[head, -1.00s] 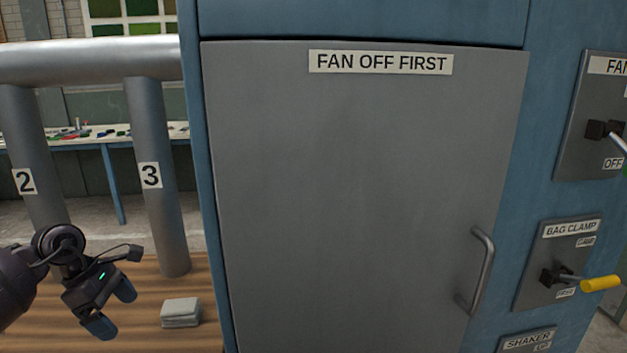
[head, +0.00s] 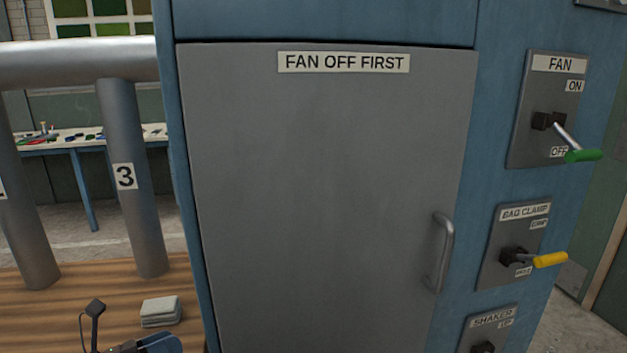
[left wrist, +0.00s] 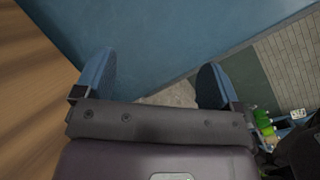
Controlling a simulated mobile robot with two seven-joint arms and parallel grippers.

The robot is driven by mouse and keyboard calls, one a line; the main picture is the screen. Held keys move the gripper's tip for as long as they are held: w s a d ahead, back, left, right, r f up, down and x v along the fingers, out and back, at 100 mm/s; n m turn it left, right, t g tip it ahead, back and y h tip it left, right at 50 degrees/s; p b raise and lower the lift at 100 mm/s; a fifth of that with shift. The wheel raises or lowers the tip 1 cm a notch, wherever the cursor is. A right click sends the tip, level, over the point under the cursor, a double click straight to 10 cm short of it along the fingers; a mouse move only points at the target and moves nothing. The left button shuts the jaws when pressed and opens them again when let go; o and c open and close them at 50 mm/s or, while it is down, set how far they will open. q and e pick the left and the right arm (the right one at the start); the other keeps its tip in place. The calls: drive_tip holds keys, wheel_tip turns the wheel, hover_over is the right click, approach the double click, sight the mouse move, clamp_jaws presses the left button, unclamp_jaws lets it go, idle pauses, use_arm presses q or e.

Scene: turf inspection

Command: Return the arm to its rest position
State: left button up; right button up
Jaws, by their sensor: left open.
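My left gripper (left wrist: 155,88) is open in the left wrist view, its two blue fingertips spread with nothing between them. A blue cabinet side (left wrist: 150,35) fills the view beyond the fingers. In the head view only the top of my left gripper (head: 140,345) shows, at the bottom edge left of the cabinet; most of it is cut off. The grey cabinet door (head: 320,190), labelled FAN OFF FIRST, is shut. My right gripper is in neither view.
The FAN lever (head: 582,156) has a green grip and points down toward OFF. The BAG CLAMP lever (head: 549,260) has a yellow grip. A stack of grey cloths or pads (head: 160,311) lies on the wooden surface (head: 80,302). Grey pipes (head: 132,190) stand at the left.

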use_arm(q)
drive_tip(key=s+a+f+n+t+y, duration=0.1)
drive_tip(key=s+a+f+n+y, duration=0.55)
drive_tip(key=n, duration=0.85)
drive_tip(key=s+a+f+n+t+y, duration=0.1)
drive_tip(key=s+f+n+y, duration=0.3)
drive_tip(key=n+y, duration=0.8)
drive_tip(key=s+d+f+n+g+h, duration=0.25)
drive_tip(key=s+n+g, duration=0.35)
drive_tip(key=s, duration=0.5)
drive_tip(key=s+d+f+n+g+h, duration=0.1)
drive_tip(key=s+d+f+n+g, duration=0.35)
drive_tip(key=s, duration=0.75)
drive_tip(key=w+a+f+t+h+p, duration=0.1)
drive_tip(key=w+f+t+p, duration=0.1)
drive_tip(key=w+t, duration=0.6)
drive_tip(key=shift+p+x, duration=0.35)
drive_tip(key=shift+x, duration=0.9)
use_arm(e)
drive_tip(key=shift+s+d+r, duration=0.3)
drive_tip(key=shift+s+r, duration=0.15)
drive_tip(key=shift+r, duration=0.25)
use_arm(q)
drive_tip(key=shift+r+t, duration=0.1)
drive_tip(key=shift+t, duration=0.15)
